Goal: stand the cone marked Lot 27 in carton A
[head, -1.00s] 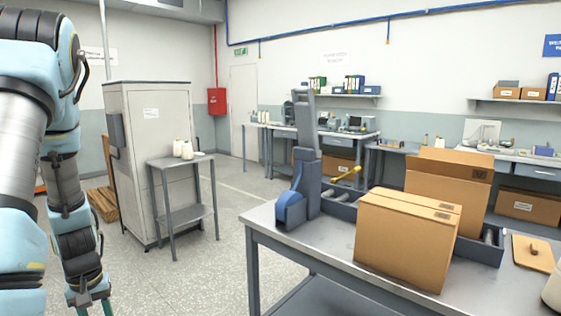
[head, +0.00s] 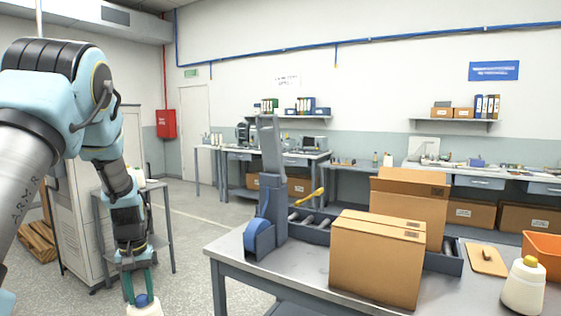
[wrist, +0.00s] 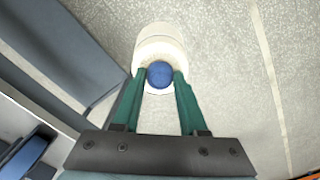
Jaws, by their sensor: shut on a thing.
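My gripper (head: 140,290) is at the lower left of the head view, beside the workbench and over the floor. Its green fingers are shut on a white cone with a blue tip (head: 144,309). The wrist view shows the cone (wrist: 163,45) between the fingers (wrist: 160,76), clear of the bench. No lot marking can be read on it. Two brown cartons stand on the bench: a nearer one (head: 376,262) and a taller one (head: 408,207) behind it. Their small marks are too small to read, so I cannot tell which is carton A. Their insides are hidden.
The bench (head: 290,275) also bears a grey-blue taping device (head: 272,190), a roller tray (head: 320,229), a wooden board (head: 487,260), an orange bin (head: 542,252) and a white cone with a yellow tip (head: 524,286). A small side table (head: 155,243) stands at left. Floor between is clear.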

